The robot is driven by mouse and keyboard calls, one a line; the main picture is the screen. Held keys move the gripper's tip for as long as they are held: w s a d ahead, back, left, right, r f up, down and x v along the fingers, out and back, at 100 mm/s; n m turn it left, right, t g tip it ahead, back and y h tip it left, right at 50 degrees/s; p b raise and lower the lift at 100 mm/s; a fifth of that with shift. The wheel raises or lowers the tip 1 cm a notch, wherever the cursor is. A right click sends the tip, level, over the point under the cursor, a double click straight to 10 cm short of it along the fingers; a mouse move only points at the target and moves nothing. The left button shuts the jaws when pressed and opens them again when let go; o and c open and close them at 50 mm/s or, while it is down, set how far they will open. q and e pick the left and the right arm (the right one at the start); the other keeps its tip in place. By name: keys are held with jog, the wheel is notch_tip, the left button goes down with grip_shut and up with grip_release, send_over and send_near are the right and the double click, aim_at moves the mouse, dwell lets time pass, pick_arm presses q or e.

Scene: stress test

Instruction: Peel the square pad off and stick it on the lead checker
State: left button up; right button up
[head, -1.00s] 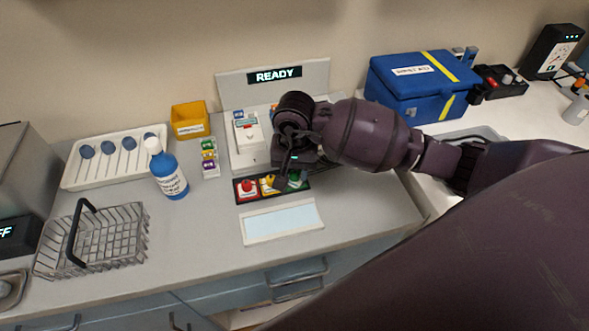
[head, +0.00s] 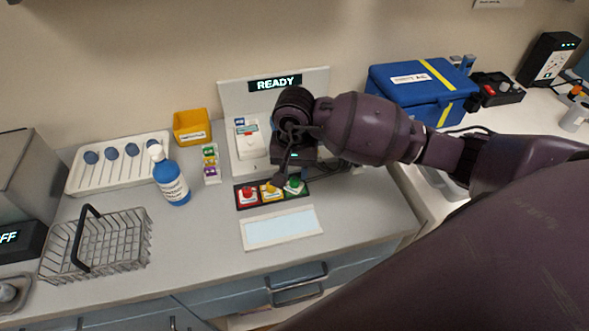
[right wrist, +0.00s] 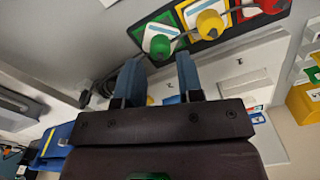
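A panel reading READY (head: 276,83) stands at the back of the counter. A white unit (head: 247,150) is in front of it. A black strip holds red (head: 247,195), yellow (head: 270,190) and green (head: 295,187) square pieces with knobs; which piece is the square pad or lead checker I cannot tell for sure. My right gripper (right wrist: 158,75) is open and empty in the right wrist view. Its blue fingers point at the green piece (right wrist: 160,42), apparently without holding it. In the head view its fingertips are largely hidden by the dark wrist. My left gripper is not in view.
A pale blue-white mat (head: 283,229) lies in front of the strip. A small rack of coloured squares (head: 210,163), blue bottle (head: 172,180), yellow bin (head: 190,126), wire basket (head: 100,240) and swab tray (head: 85,180) are left. A blue case (head: 420,90) stands right.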

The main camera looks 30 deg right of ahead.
jog(key=shift+r, duration=0.45)
jog(key=shift+o, duration=0.2)
jog(key=o, duration=0.5)
jog(key=shift+r, duration=0.15)
jog(key=shift+r+p, duration=0.35)
jog(key=shift+r, duration=1)
